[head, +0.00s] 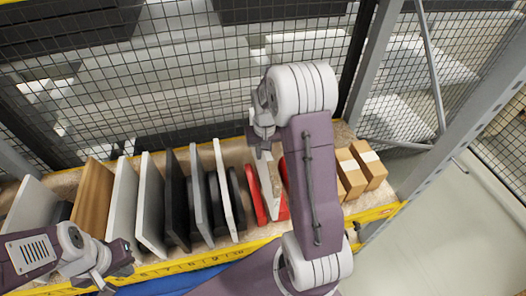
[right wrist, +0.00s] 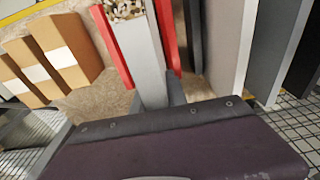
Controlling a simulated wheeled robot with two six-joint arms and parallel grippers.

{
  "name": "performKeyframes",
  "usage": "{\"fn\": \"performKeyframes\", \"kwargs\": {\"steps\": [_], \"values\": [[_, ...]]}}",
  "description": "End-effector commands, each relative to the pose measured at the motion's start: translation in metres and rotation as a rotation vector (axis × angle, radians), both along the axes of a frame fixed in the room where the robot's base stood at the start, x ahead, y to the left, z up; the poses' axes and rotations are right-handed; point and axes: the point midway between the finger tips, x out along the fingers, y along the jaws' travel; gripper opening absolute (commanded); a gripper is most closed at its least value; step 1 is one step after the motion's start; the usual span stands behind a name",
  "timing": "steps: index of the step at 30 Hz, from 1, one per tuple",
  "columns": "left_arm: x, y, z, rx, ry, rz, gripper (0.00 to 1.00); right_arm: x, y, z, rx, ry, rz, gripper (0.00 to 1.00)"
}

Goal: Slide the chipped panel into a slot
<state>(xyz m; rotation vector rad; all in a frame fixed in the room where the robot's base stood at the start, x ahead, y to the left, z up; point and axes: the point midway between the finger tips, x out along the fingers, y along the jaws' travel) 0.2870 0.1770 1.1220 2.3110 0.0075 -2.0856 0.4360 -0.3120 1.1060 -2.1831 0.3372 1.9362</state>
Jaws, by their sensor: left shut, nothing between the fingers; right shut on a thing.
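The chipped panel (head: 267,187), pale grey-white with a rough brown patch, stands on edge between two red dividers (head: 255,196). In the right wrist view the panel (right wrist: 143,62) runs between the red dividers (right wrist: 113,45), with a speckled chipped area at its far end. My right gripper (head: 263,143) is shut on the panel's upper back end; its fingers (right wrist: 157,100) sit on either side in the wrist view. My right arm hides part of the right divider. I cannot tell how deep the panel sits. My left gripper (head: 112,279) is shut and empty at the front left.
Several panels stand in a row on the left, including a wooden one (head: 94,195) and a white one (head: 123,200). Cardboard boxes (head: 369,163) stand to the right. A yellow edge (head: 383,211) runs along the shelf front. Wire mesh (head: 190,75) closes the back.

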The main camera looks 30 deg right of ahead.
Motion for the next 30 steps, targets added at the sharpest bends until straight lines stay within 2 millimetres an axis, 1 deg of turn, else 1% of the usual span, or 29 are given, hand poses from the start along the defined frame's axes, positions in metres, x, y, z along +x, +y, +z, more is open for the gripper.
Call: {"fn": "performKeyframes", "kwargs": {"steps": [1,21,27,30], "values": [[0.000,0.000,-0.010,0.000,0.000,0.000,0.00,0.001,0.000,-0.010,-0.001,-0.004,0.000,0.00],[0.000,0.000,-0.074,0.000,0.000,0.000,0.00,0.001,0.000,-0.079,-0.001,-0.004,0.000,0.00],[0.000,0.000,-0.083,0.000,0.000,0.000,0.00,0.001,0.000,-0.097,-0.001,-0.003,0.000,0.00],[0.000,0.000,-0.086,0.000,0.000,0.000,0.00,0.001,0.000,-0.102,-0.001,-0.004,0.000,0.00]]}}
